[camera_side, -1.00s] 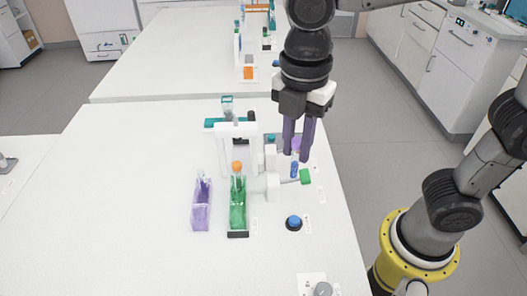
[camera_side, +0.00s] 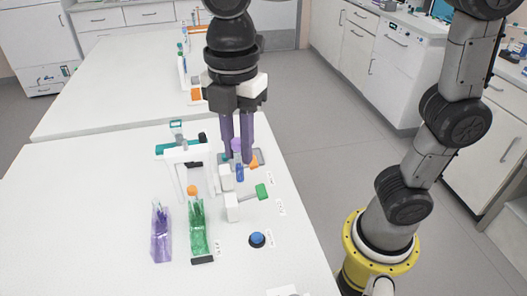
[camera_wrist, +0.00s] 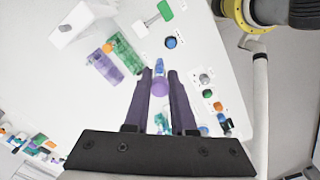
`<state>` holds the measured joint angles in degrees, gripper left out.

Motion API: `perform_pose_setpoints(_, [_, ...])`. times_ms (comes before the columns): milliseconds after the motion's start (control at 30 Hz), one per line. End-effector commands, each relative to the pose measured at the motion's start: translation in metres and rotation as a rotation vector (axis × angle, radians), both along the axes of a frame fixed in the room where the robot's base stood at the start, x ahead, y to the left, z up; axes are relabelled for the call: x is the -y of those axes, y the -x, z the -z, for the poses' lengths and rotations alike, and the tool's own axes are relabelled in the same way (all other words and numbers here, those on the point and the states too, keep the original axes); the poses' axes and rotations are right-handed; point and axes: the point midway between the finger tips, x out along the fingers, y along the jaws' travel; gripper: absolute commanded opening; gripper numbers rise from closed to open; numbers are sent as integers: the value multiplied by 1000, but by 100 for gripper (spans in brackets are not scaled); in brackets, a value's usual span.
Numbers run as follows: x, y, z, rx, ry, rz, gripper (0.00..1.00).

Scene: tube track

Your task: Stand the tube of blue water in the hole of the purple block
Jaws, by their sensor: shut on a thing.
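My gripper (camera_side: 237,158) is shut on the tube of blue water (camera_side: 240,172), which has a round purple cap (camera_side: 237,145). The tube is roughly upright, its blue end below my fingertips. In the wrist view my gripper (camera_wrist: 160,76) has the purple cap (camera_wrist: 160,87) between its fingers and the blue part (camera_wrist: 159,64) just past them. The clear purple block (camera_side: 161,235) stands at the front left of the table, apart from the tube; it also shows in the wrist view (camera_wrist: 104,68). I cannot make out its hole clearly.
A green block (camera_side: 199,238) with an orange-capped tube (camera_side: 192,190) stands right beside the purple block. A white frame (camera_side: 183,155) stands behind them. A green handle (camera_side: 262,191) and blue button (camera_side: 257,240) lie to the right. The table left of the blocks is clear.

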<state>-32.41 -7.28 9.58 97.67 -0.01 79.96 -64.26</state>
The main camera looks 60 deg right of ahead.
Motion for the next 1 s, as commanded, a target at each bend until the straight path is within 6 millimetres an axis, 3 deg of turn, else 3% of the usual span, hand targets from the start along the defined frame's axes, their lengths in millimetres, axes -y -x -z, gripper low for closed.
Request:
perform_pose_setpoints(233, [-61, -64, 2, -4, 2, 1, 0])
perform_pose_setpoints(500, [-117, -107, 37, -5, 4, -25, 0])
perform_pose_setpoints(667, [-131, -111, 58, -3, 2, -43, 0])
perform_pose_setpoints(1000, [-132, -110, 80, -3, 2, -48, 0])
